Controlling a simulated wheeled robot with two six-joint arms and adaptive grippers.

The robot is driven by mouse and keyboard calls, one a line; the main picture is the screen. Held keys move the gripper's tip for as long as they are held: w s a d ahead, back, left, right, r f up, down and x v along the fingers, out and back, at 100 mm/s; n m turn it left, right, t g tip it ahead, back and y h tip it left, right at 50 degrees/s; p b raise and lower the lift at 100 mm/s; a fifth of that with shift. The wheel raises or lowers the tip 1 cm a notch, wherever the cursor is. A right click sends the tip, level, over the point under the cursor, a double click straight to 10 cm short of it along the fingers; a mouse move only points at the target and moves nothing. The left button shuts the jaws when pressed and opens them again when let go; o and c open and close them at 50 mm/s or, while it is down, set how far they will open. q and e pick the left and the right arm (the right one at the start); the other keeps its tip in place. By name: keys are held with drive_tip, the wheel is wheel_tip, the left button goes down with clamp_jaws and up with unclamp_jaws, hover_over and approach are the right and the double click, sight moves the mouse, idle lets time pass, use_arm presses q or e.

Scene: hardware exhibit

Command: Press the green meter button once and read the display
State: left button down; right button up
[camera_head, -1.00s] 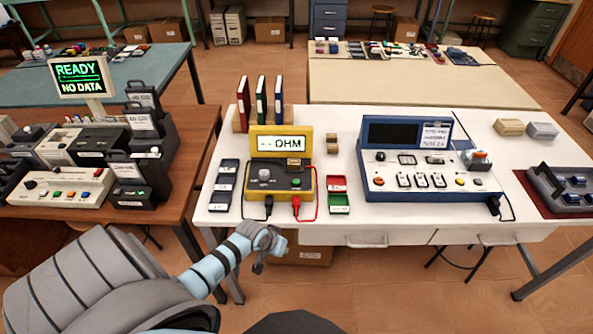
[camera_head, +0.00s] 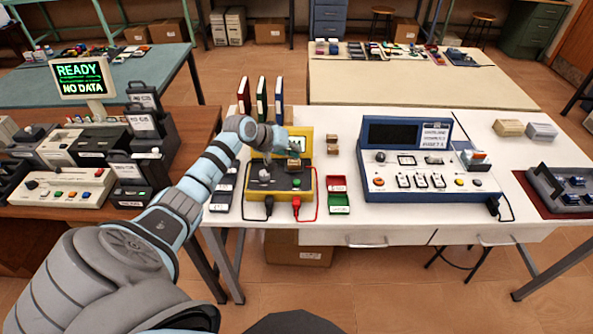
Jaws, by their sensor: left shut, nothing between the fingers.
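The yellow meter (camera_head: 308,180) stands on the white table with a dark control panel, a grey knob (camera_head: 264,174) and red and black leads at its front. My left gripper (camera_head: 288,158) is shut and empty, over the upper part of the meter. It covers most of the display (camera_head: 300,144), so its text cannot be read. I cannot tell whether the gripper touches the meter. My right gripper is not in view.
A blue instrument (camera_head: 405,175) stands to the right, with a red and green tray (camera_head: 338,196) between. A dark remote-like box (camera_head: 222,200) is left of the meter, binders (camera_head: 262,98) behind. A monitor (camera_head: 82,78) at left reads READY, NO DATA.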

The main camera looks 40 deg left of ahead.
use_arm(q)
drive_tip(key=b, duration=0.8)
hover_over(294, 180)
wheel_tip(294, 180, down, 8)
drive_tip(key=shift+f, duration=0.45)
idle(0.6)
drive_tip(key=shift+d+f, duration=0.1)
drive_tip(key=shift+f, duration=0.3)
drive_tip(key=shift+f+b, duration=0.5)
idle(0.5)
drive_tip(key=shift+r, duration=0.15)
drive_tip(key=shift+r+p, duration=0.8)
drive_tip(key=shift+p, duration=0.2)
